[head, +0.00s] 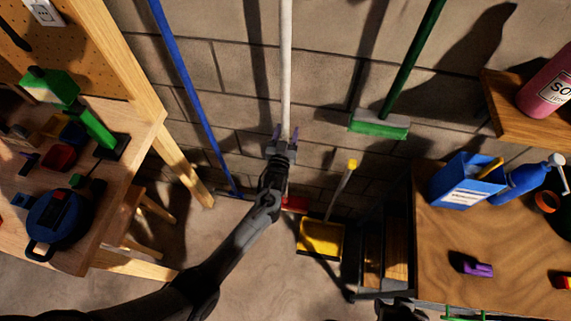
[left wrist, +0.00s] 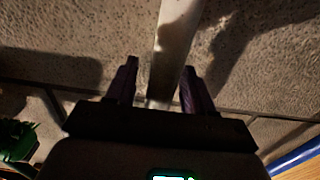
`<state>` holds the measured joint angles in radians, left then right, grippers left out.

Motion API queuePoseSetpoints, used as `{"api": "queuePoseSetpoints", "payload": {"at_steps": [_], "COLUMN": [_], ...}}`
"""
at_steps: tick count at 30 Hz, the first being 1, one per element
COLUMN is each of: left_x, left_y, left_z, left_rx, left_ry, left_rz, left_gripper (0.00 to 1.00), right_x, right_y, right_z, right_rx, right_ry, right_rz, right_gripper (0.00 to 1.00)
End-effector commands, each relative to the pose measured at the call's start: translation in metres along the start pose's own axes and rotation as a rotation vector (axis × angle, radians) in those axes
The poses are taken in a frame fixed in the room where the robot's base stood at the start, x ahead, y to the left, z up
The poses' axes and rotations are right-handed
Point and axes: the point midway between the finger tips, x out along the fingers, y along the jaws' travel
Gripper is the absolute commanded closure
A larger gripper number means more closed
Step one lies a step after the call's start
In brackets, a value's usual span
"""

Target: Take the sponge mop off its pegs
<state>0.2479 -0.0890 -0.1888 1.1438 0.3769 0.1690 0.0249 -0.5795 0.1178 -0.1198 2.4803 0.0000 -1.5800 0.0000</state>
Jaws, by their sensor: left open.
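The sponge mop looks to be the white-handled pole (head: 286,60), standing upright against the block wall. A red part (head: 296,203) shows low down, partly behind my arm, and seems to be its head. My left gripper (head: 285,134) is at the lower part of the white handle, fingers pointing to the wall. In the left wrist view the pale handle (left wrist: 174,42) runs between the two purple fingers of the open gripper (left wrist: 160,72), with a gap on each side. The pegs cannot be made out. My right gripper does not show clearly.
A blue pole (head: 188,90) leans to the left. A green broom (head: 380,124) hangs to the right. A yellow dustpan (head: 320,238) stands on the floor below. A workbench (head: 130,135) is at left, and a wooden table (head: 450,235) with a blue box (head: 466,180) at right.

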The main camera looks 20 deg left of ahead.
Motion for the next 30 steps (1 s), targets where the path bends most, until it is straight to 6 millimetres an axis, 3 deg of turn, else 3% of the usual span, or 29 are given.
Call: {"api": "queuePoseSetpoints", "payload": {"at_steps": [2,12,30], "left_x": [-0.0001,-0.0003,-0.0004], "left_y": [-0.0001,0.0000,0.0001], "left_z": [-0.0002,-0.0001,-0.0001], "left_rx": [0.000,0.000,0.000], "left_ry": [0.000,0.000,0.000], "left_rz": [0.000,0.000,0.000], "left_gripper": [0.50,1.00,1.00], "right_x": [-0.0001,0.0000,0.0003], "right_y": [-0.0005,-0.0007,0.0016], "right_z": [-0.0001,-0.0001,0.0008], "right_rx": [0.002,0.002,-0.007], "right_ry": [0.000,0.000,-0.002], "right_rz": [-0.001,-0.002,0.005], "right_gripper": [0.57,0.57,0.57]}}
